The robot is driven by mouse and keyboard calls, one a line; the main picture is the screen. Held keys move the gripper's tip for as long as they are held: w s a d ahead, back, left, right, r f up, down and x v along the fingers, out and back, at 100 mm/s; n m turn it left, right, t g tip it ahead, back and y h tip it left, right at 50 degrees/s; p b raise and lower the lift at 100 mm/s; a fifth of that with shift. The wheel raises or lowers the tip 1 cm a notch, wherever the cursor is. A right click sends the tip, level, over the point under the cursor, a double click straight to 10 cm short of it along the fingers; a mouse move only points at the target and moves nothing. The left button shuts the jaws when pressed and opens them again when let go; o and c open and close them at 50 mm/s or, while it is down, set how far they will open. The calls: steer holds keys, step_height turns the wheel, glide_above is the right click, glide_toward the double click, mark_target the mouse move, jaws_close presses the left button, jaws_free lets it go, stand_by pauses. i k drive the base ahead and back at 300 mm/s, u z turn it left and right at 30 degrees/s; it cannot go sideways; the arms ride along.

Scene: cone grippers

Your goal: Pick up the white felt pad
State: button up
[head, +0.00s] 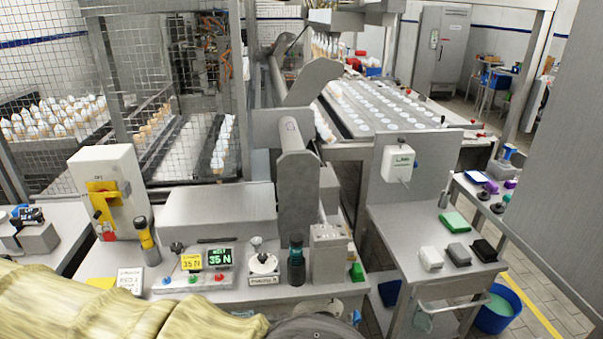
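A small white block-like pad (431,258), which looks like the white felt pad, lies on the steel side table (400,235) at the right. It is at the left end of a short row, beside a grey pad (458,253) and a black pad (484,250). Its top and front show and nothing covers it. My gripper's fingers are not in view. A yellow ribbed sleeve and a dark rounded part show at the bottom edge, and I cannot tell for sure whether they are my arm.
A green pad (455,222) lies behind the row. A steel upright panel with a white box (398,164) stands at the table's back left. A push rail (455,300) runs along the table's front. A blue bucket (497,308) stands on the floor at right. The control bench (240,290) is at left.

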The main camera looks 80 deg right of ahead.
mark_target(352, 255)
steer(key=k, duration=1.05)
steer(key=z, duration=1.95)
steer(key=i, duration=0.25)
steer(key=z, duration=0.05)
